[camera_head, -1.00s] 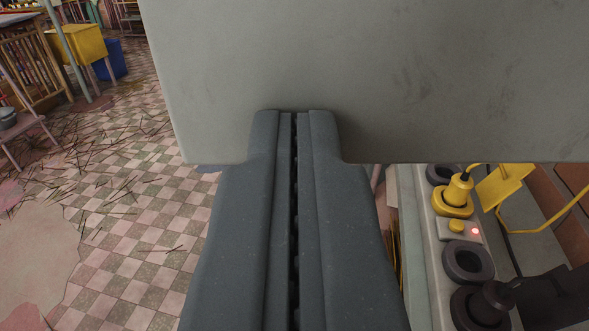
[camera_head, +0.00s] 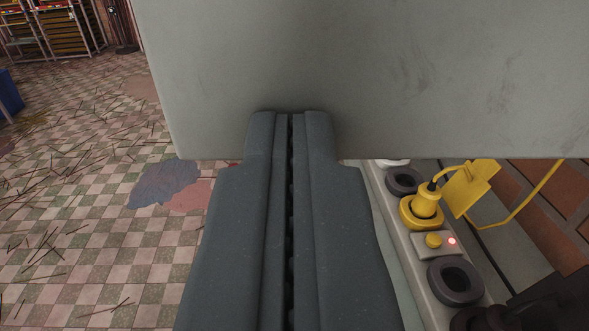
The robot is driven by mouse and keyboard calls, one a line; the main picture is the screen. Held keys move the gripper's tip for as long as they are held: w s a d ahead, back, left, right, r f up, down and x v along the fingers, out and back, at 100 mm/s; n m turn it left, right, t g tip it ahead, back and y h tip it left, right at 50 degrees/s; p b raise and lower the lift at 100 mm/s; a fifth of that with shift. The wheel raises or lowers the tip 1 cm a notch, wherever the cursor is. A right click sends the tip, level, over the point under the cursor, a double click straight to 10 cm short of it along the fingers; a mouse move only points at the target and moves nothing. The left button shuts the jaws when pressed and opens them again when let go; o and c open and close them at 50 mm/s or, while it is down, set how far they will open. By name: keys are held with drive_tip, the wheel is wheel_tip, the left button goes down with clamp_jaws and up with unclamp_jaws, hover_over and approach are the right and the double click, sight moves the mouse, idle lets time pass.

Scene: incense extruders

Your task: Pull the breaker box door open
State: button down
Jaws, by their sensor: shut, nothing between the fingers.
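A large plain grey-green panel (camera_head: 400,70), which looks like the breaker box door, fills the upper right of the head view. Its left edge and bottom edge show; its top and right side run out of the picture. My gripper (camera_head: 290,116) points up the middle of the view. Its fingers are pressed together with nothing between them. The fingertips overlap the panel's lower part; I cannot tell whether they touch it. No handle shows.
Below the panel at right is a pale socket strip (camera_head: 390,215) with a yellow plug (camera_head: 425,203), a yellow button (camera_head: 434,240) and a lit red lamp (camera_head: 452,241). Brick lies behind it. Checkered floor (camera_head: 90,245) with scattered sticks is open at left; shelves (camera_head: 45,30) stand far back.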

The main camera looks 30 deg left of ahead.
drive_tip(key=shift+w, duration=0.1)
idle(0.3)
drive_tip(key=p+v, duration=0.1)
drive_tip(key=v, duration=1.3)
drive_tip(key=s+d+r+m+t+h, duration=0.15)
drive_tip(key=s+d+r+h, duration=0.25)
drive_tip(key=d+r, duration=0.45)
drive_tip(key=s+d+r+m+h, duration=0.3)
drive_tip(key=s+d+r, duration=0.1)
drive_tip(key=d+r, duration=0.5)
drive_tip(key=s+d+r+g, duration=0.1)
drive_tip(key=s+d+r, duration=0.2)
drive_tip(key=s, duration=0.5)
drive_tip(key=s+d+r+m+g+h, duration=0.1)
drive_tip(key=s+d+r, duration=0.2)
drive_tip(key=s+r, duration=0.3)
drive_tip(key=s, duration=0.2)
drive_tip(key=shift+s+d+r, duration=0.35)
drive_tip(key=shift+s+d, duration=0.05)
